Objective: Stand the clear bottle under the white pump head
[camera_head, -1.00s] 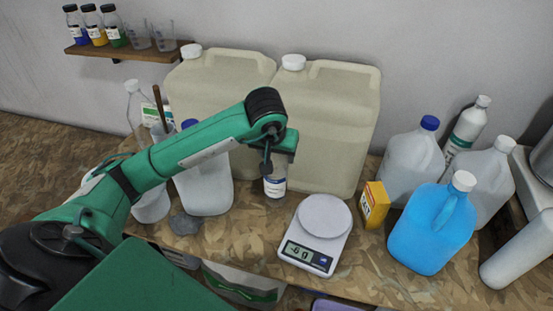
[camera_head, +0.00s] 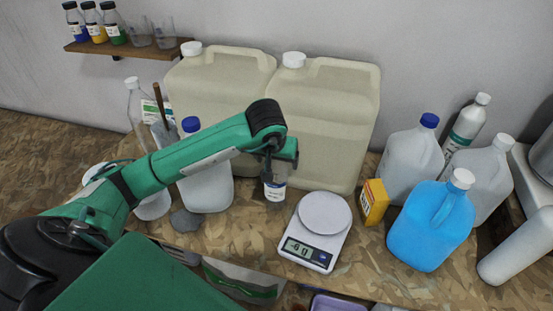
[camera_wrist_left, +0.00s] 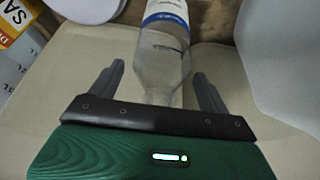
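The clear bottle, with a white and blue label, stands on the bench in front of the right beige drum; its lower part (camera_head: 275,188) shows below my left gripper (camera_head: 278,166) in the head view. In the left wrist view the bottle (camera_wrist_left: 163,70) lies between the two spread fingers of my left gripper (camera_wrist_left: 160,72), with a visible gap on its left side. The gripper looks open around it. In the head view the fingertips and bottle top are hidden by the arm. I cannot make out a white pump head. My right gripper is not in view.
Two beige drums (camera_head: 325,130) with white caps stand behind. A scale (camera_head: 320,225) is right of the bottle, then a yellow box (camera_head: 374,202) and a blue jug (camera_head: 432,228). A blue-capped jug (camera_head: 207,185) and grey stone (camera_head: 186,222) are on the left.

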